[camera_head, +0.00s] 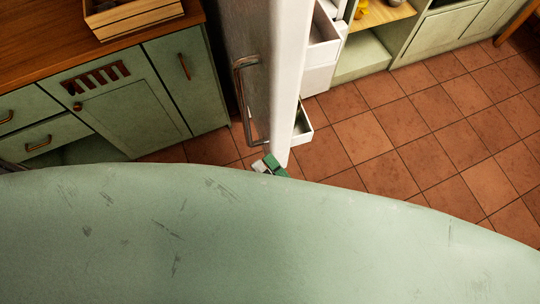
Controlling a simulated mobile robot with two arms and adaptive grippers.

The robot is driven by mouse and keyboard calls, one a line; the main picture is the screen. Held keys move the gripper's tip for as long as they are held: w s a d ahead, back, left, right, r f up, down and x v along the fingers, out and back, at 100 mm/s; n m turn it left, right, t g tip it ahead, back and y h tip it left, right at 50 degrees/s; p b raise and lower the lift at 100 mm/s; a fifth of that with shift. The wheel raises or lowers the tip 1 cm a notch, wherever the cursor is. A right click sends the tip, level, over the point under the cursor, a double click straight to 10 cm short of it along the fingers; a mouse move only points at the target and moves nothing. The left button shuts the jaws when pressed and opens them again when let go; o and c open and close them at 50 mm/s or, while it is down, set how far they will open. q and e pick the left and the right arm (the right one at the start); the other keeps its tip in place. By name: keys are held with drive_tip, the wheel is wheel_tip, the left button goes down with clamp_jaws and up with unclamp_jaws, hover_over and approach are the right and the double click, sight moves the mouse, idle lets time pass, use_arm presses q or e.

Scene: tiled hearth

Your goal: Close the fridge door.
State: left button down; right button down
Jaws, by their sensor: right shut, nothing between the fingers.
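The fridge door (232,30) stands open and is seen almost edge-on, with a grey outer face and a white inner side. A long metal handle (246,95) is on its outer face. White drawers (320,50) show to the right of the door, one lower drawer (302,125) partly behind its edge. My right gripper (268,165), green and white, is shut and empty at the lower end of the door's white edge. I cannot tell whether it touches the door. Most of my right arm is hidden. My left gripper is not in view.
A green cabinet (135,115) with a wooden top (40,45) and a wooden crate (135,18) stands left of the door. Green shelving (365,55) is at the back right. Tiled floor (420,135) is clear on the right. A pale green surface blocks the lower half.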

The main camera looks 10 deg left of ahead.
drive_tip(key=p+x, duration=0.4)
drive_tip(key=x, duration=0.4)
drive_tip(key=shift+w+d, duration=0.3)
drive_tip(key=shift+d, duration=0.35)
drive_tip(key=shift+w+d, duration=0.3)
drive_tip(key=shift+d, duration=0.35)
drive_tip(key=shift+w+d, duration=0.3)
drive_tip(key=shift+d, duration=0.3)
drive_tip(key=shift+d, duration=0.1)
